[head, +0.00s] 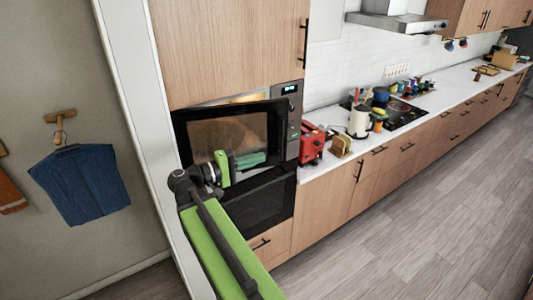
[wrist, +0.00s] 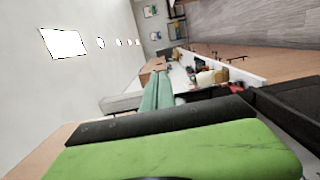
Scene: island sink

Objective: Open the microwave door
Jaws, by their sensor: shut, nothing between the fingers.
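The microwave (head: 289,122) is built into a tall wood cabinet, with a lit display on its right-hand panel. Its black door (head: 228,128) stands ajar, tilted out from the frame, and warm light shows through the gap along its top. My gripper (head: 262,158) is shut and empty in front of the door's lower right part, its green fingers pointing right. I cannot tell whether it touches the door. In the wrist view the shut fingers (wrist: 159,82) point away toward the counter. The inside of the microwave is mostly hidden behind the door.
A black oven front (head: 262,205) lies below the microwave. A red toaster (head: 311,145) stands on the counter just right of it, with a kettle (head: 358,121) and cooktop (head: 401,115) farther along. Clothes (head: 80,182) hang on the left wall. The floor at right is clear.

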